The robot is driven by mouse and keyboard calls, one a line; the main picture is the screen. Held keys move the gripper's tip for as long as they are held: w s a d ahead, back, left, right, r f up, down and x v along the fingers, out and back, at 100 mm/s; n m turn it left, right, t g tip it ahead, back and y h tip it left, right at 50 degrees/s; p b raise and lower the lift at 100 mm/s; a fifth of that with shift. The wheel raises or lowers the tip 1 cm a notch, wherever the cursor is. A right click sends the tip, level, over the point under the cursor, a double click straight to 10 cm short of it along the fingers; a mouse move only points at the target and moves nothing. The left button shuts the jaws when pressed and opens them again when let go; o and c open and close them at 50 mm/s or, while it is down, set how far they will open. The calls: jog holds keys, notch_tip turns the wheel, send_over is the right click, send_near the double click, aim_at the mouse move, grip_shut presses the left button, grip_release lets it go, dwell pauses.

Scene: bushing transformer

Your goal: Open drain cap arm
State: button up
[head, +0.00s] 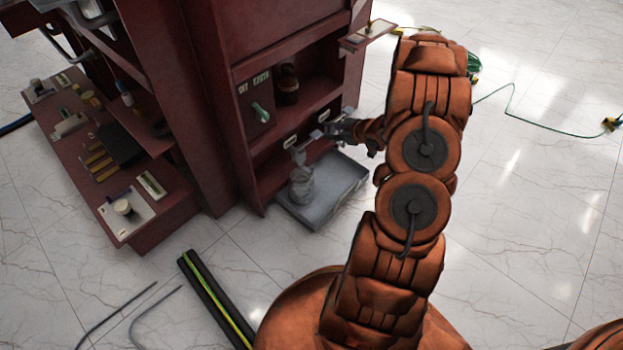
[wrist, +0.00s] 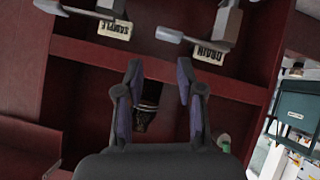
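The wrist view looks upside down at the red cabinet front. A grey drain valve with a lever-like arm (wrist: 180,36) sits at its upper right, next to a plate reading DRAIN (wrist: 209,54). A similar grey sample valve (wrist: 90,12) is at the upper left, by a plate reading SAMPLE (wrist: 115,29). My gripper (wrist: 160,82) is open and empty, its two fingers spread below the drain arm in the picture and apart from it. In the head view my gripper (head: 337,130) is beside the valves, partly hidden by my wrist; the drain valve (head: 300,155) hangs over a glass jar.
The glass jar (head: 301,185) stands in a grey tray (head: 342,187) on the floor. The shelf above holds a dark bottle (head: 288,84) and a green-handled item (head: 261,113). A side shelf (head: 368,35) juts out above. Black-and-yellow bars (head: 215,300) lie on the floor.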

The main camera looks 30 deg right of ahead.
aim_at(312, 173)
jog(key=s+a+f+t+y+b, duration=0.3)
jog(key=f+b, duration=0.2)
jog(key=f, duration=0.2)
jog(key=s+a+f+t+y+b, duration=0.3)
jog(key=s+f+b, duration=0.15)
jog(key=f, duration=0.25)
jog(key=shift+m, duration=0.4)
jog(key=shift+b+x, duration=1.5)
jog(key=shift+x, duration=2.7)
jog(key=shift+w+d, duration=0.15)
jog(key=shift+c, duration=0.2)
grip_shut()
